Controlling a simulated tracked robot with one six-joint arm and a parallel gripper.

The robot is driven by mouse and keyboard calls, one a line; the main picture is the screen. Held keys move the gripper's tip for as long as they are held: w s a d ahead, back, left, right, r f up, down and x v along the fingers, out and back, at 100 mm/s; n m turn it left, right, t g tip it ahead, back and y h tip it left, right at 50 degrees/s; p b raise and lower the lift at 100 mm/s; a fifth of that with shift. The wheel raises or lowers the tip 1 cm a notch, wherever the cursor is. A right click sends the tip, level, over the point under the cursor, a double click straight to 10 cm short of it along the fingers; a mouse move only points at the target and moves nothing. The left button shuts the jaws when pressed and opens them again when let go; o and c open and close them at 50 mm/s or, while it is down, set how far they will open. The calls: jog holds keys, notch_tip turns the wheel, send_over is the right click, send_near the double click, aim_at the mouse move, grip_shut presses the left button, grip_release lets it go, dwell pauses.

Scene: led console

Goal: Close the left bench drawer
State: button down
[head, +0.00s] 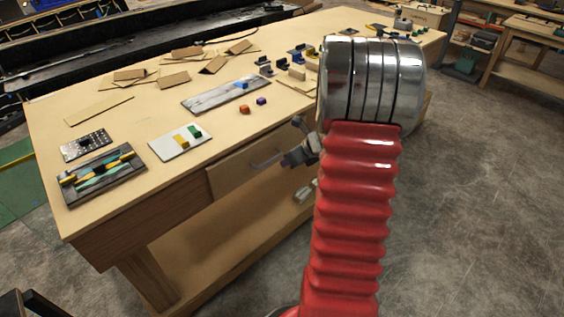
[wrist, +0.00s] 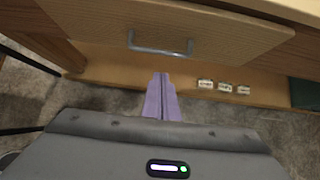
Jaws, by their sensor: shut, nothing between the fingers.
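The wooden bench drawer (head: 232,172) is in the bench's front face, below the top, in the head view. Its grey bar handle (head: 265,163) is on its front. In the wrist view the drawer front (wrist: 90,22) spans the top, with the handle (wrist: 160,50) near the middle. I cannot tell how far the drawer stands out. My gripper (wrist: 161,75) is shut and empty, its purple fingers pointing toward the drawer, with the tips just below the handle in the picture and apart from it. In the head view my arm partly hides the gripper and the drawer's right end.
The bench top (head: 140,215) carries cardboard pieces, a grey board (head: 225,94), a white tray (head: 180,142) and small blocks. A lower shelf (head: 200,250) runs under the drawer and holds several small white items (wrist: 225,86). Bare concrete floor (head: 480,200) lies to the right.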

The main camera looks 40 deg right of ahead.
jog(key=v, duration=0.8)
jog(key=shift+s, duration=0.15)
dwell(0.5)
jog(key=s+a+r+n, duration=0.4)
jog(key=a+n, duration=0.8)
jog(key=s+a+r+n+g, duration=0.1)
jog(key=s+a+r+n, duration=0.3)
jog(key=a+n, duration=0.7)
jog(key=s+a+r+n+g, duration=0.1)
jog(key=s+a+r+n, duration=0.4)
jog(key=a+n, duration=0.7)
jog(key=shift+s+a+n, duration=0.3)
jog(key=shift+s+a, duration=0.25)
jog(key=shift+s, duration=0.15)
